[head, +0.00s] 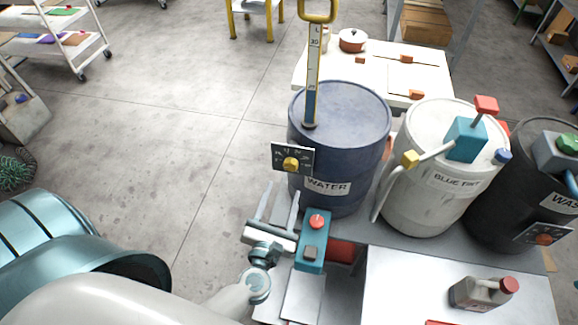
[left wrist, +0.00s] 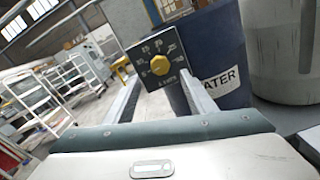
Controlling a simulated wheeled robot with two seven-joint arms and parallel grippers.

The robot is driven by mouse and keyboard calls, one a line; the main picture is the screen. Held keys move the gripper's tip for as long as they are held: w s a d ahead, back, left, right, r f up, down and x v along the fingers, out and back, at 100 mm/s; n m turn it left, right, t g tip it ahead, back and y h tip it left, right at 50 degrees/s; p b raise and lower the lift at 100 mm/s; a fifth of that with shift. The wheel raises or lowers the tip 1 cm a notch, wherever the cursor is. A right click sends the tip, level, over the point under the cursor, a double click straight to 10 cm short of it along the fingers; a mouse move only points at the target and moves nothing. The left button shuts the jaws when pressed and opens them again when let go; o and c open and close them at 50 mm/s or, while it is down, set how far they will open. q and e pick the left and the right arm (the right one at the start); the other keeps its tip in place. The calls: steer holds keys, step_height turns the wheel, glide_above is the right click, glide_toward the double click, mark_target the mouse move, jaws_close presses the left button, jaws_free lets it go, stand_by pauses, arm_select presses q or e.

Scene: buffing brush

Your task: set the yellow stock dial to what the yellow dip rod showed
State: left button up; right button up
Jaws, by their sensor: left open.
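The yellow dip rod (head: 313,60) stands upright in the top of the blue WATER drum (head: 345,150). Its scale faces me; its lower part is blue up to about the lower printed number, which is too small to read surely. The yellow stock dial (head: 291,164) is a yellow knob on a dark numbered plate on the drum's side. The knob shows in the left wrist view (left wrist: 159,66) between the fingers; its setting is unclear. My left gripper (head: 283,188) is open and empty, its fingers pointing towards the dial from just below and in front. My right gripper is out of view.
A teal box with a red knob (head: 314,240) stands close right of my left gripper. A white drum (head: 428,185) and a dark drum (head: 510,190) stand further right. A red-capped can (head: 482,293) is on the white table (head: 400,290). Open floor lies left.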

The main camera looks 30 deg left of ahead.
mark_target(290, 167)
arm_select(q)
steer(key=p+x, duration=0.2)
steer(key=x, duration=0.7)
steer(key=shift+c, duration=0.6)
steer(key=c, duration=0.9)
